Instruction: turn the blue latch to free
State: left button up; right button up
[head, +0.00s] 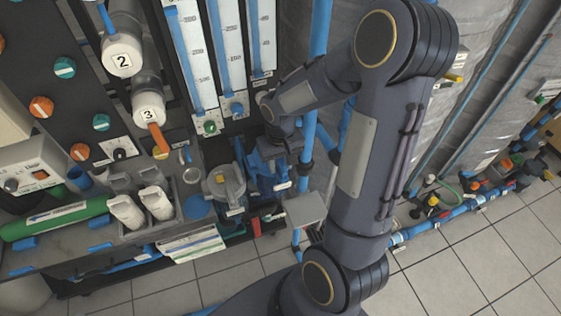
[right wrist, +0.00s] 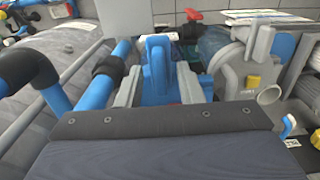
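The blue latch (right wrist: 156,68) stands upright in the middle of the right wrist view, among blue fittings. My right gripper (right wrist: 160,84) has one grey finger on each side of it. The fingers look spread, with a small space beside the latch, so I see no firm grip. In the head view my right gripper (head: 272,160) points down at blue fittings (head: 270,184) on the rack, and my wrist hides part of them. My left gripper is not in view.
A grey valve body (head: 226,186) stands just left of my right gripper, and also shows in the right wrist view (right wrist: 240,62). Blue pipes (head: 320,30) run beside my arm. A red handle (right wrist: 192,15) lies beyond the latch. Tiled floor (head: 480,250) is open at right.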

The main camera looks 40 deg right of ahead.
grip_shut()
jog(key=shift+n, duration=0.5)
jog(key=n, duration=0.3)
jog(key=shift+n+b, duration=0.35)
jog(key=shift+n, duration=0.05)
jog(key=n, duration=0.4)
jog(key=shift+n, duration=0.3)
jog(key=n, duration=0.4)
jog(key=n+p, duration=0.1)
jog(key=n, duration=0.3)
jog(key=shift+n, duration=0.4)
